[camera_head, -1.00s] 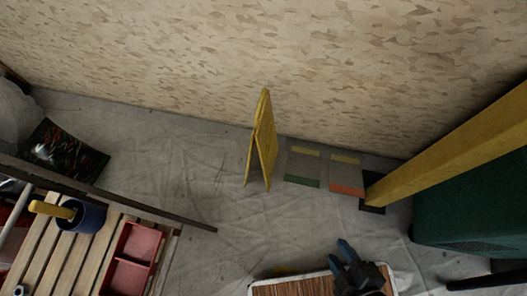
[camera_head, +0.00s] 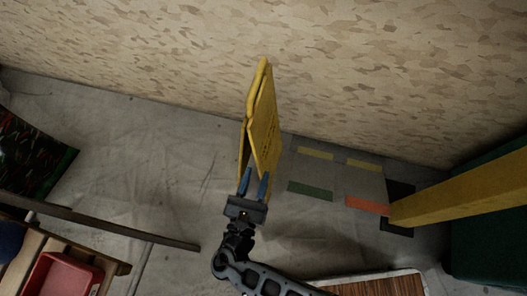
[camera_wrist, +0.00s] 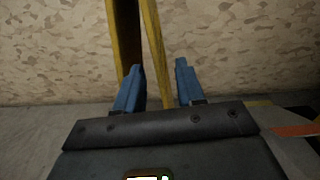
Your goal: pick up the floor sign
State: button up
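The yellow floor sign (camera_head: 264,125) stands upright as a narrow A-frame on the sheeted floor, near the patterned wall. My gripper (camera_head: 255,184) is open at the near side of the sign, its two blue fingers pointing toward it. In the wrist view the sign's two panels (camera_wrist: 153,50) rise ahead, mostly between the open fingers (camera_wrist: 157,80), with the left panel close to or behind the left fingertip. I cannot tell whether a finger touches the sign. The sign's foot is partly hidden behind my gripper.
Flat pieces with yellow, green (camera_head: 310,190) and orange (camera_head: 367,206) strips lie right of the sign. A yellow beam (camera_head: 460,190) slants at the right by a dark green box (camera_head: 490,245). A wooden pallet with a red tray (camera_head: 62,278) is lower left.

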aim_at(262, 149)
jog(key=x, duration=0.2)
jog(key=shift+w+d, duration=0.1)
jog(key=shift+w, duration=0.2)
jog(key=x, duration=0.2)
jog(key=b+x, duration=0.1)
jog(key=r+b+x, duration=0.1)
jog(key=x, duration=0.1)
jog(key=shift+w, duration=0.35)
jog(key=shift+f, duration=0.1)
grip_shut()
dwell(0.7)
jog(key=shift+r, duration=0.2)
